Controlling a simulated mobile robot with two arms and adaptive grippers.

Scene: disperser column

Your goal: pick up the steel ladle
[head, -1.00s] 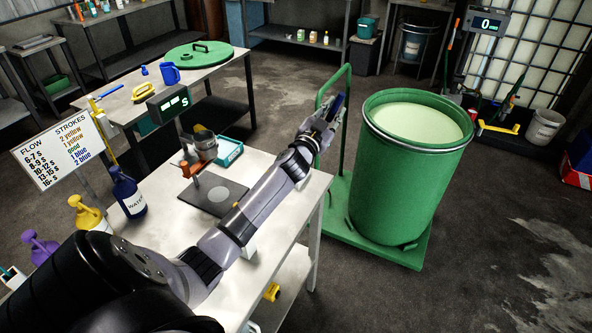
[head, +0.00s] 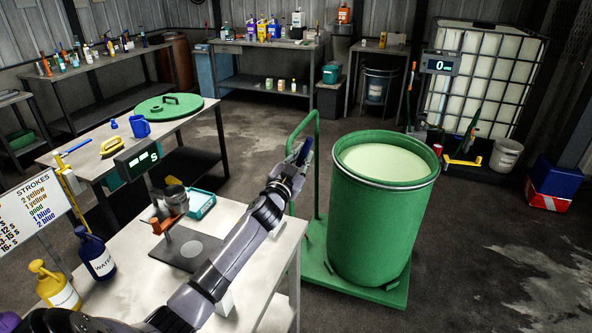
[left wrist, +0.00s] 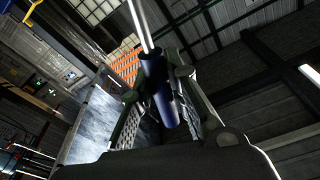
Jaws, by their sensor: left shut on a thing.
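My left gripper (head: 299,156) is beside the green drum (head: 372,225), near the drum's left rim and the green cart handle. It is shut on a dark blue handle (left wrist: 158,88) with a thin steel rod (left wrist: 141,24) running out of the top of the left wrist view; I take this to be the steel ladle. In the head view only a bit of the blue handle (head: 309,147) shows at the fingers. The ladle's bowl is out of sight. My right gripper is not in view.
The drum holds pale liquid (head: 385,163) and stands on a green cart (head: 347,286). The front table (head: 130,283) bears a cup on a stand (head: 174,200), a blue-rimmed tray (head: 201,204) and bottles. A back table holds a green lid (head: 168,106). Open floor lies right of the drum.

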